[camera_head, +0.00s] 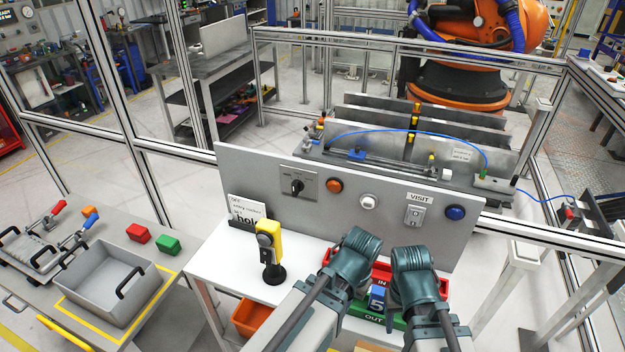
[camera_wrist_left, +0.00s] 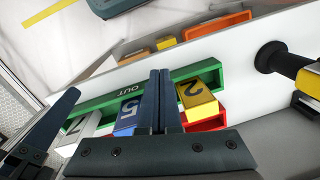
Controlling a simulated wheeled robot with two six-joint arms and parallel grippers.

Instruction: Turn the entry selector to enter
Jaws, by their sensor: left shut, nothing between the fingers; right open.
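The entry selector appears to be the black rotary knob (camera_head: 297,187) on a grey plate at the left of the upright panel, its handle roughly upright; its markings are too small to read. My left gripper (camera_head: 358,252) is over the trays, right of and below the knob, well apart from it. In the left wrist view its dark fingers (camera_wrist_left: 160,75) are shut together and empty above the number blocks. My right gripper (camera_head: 412,262) is beside it to the right, also apart from the panel controls; it is open, its fingertips largely hidden in the head view.
The panel (camera_head: 235,172) also carries an orange button (camera_head: 335,186), a white button (camera_head: 367,202), a VISIT switch (camera_head: 414,215) and a blue button (camera_head: 455,212). A yellow-black pendant (camera_head: 268,250) stands on the white table. A green OUT tray (camera_wrist_left: 95,103) holds number blocks. Fence rails stand behind.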

